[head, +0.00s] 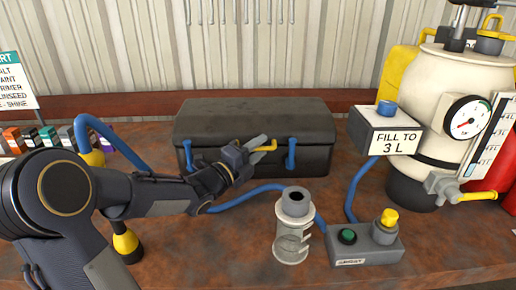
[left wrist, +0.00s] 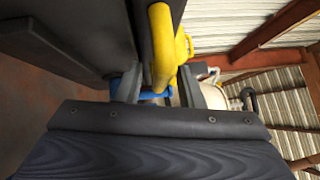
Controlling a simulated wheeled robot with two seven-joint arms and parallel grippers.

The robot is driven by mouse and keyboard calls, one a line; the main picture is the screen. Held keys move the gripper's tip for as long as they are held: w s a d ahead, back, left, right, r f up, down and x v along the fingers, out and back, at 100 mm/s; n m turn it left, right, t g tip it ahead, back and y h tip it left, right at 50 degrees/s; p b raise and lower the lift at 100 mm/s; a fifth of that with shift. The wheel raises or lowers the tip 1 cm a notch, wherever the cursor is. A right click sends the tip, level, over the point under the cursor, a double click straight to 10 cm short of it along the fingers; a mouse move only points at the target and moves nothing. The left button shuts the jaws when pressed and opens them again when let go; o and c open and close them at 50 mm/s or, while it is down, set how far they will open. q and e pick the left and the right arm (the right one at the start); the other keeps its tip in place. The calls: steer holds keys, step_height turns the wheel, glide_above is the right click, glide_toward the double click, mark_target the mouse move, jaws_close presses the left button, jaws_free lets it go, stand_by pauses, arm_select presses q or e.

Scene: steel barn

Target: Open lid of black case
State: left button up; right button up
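The black case (head: 255,115) sits on the rust-brown bench against the corrugated wall, and its lid is down. Two blue latches, a left one (head: 187,155) and a right one (head: 292,155), show on its front. A yellow handle (head: 268,146) sticks out between them and also shows large in the left wrist view (left wrist: 161,45). My left gripper (head: 257,149) is at the case front with its fingers apart, one on each side of the yellow handle. In the wrist view the fingers (left wrist: 157,88) look clear of the handle. My right gripper is out of view.
A clear cylinder with a grey top (head: 292,235) and a grey control box (head: 357,244) with green and yellow buttons stand in front. A white tank (head: 450,90) with a gauge and "FILL TO 3 L" box (head: 385,135) stands right. Blue hose (head: 245,197) crosses the bench.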

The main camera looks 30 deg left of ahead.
arm_select(q)
steer(key=shift+c, duration=0.4)
jaws_close()
steer(key=shift+r, duration=0.15)
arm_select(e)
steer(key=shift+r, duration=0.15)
